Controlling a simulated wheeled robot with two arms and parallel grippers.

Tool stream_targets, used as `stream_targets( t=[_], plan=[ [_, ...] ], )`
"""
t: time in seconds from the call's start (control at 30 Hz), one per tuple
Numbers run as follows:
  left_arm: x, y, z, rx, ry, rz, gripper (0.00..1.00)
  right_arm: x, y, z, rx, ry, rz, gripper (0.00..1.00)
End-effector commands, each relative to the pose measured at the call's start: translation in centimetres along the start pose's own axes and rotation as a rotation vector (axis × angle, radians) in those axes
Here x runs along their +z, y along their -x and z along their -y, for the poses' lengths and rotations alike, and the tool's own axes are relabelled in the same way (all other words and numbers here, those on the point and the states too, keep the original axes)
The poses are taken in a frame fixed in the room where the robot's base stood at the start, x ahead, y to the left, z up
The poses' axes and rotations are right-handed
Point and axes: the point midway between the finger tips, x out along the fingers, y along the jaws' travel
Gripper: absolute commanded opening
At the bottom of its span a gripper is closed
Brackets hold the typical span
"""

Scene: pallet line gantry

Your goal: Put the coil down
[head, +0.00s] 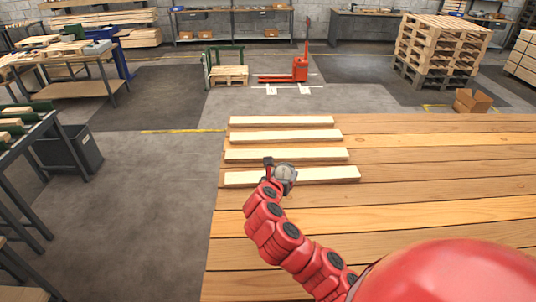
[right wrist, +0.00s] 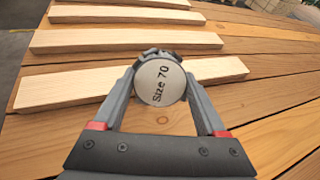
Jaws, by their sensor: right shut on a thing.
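The coil (right wrist: 160,84) is a round thing with a pale end face printed "Size 70" and a dark rim. It sits between the two fingers of my right gripper (right wrist: 160,74), which is shut on it. In the head view the coil (head: 286,171) shows small and grey at the end of my red right arm, beside the nearest pale plank. I cannot tell whether it touches the table or hangs just above it. My left gripper is not in view.
Several pale planks, the nearest one (head: 325,174) by the coil, lie in parallel at the left of the wooden table (head: 430,221). The table is bare to the right and in front. Beyond are a red pallet jack (head: 299,69), stacked pallets (head: 436,50) and a cardboard box (head: 472,101).

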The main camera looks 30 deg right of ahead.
Motion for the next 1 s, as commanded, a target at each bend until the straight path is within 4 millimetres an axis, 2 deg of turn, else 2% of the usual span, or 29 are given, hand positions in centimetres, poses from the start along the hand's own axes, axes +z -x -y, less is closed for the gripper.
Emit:
stream_targets(
  t=[0.3, 0.67, 1.0],
  plan=[
    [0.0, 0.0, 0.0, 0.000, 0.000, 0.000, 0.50, 1.5, -3.8, -4.2, -0.001, 0.000, -0.003, 0.00],
    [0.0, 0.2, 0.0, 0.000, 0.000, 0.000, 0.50, 2.9, -7.5, -8.1, -0.001, -0.001, -0.004, 0.00],
    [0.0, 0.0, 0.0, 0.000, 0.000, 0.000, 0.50, 3.6, -8.9, -9.3, -0.004, 0.000, 0.001, 0.00]
  ],
)
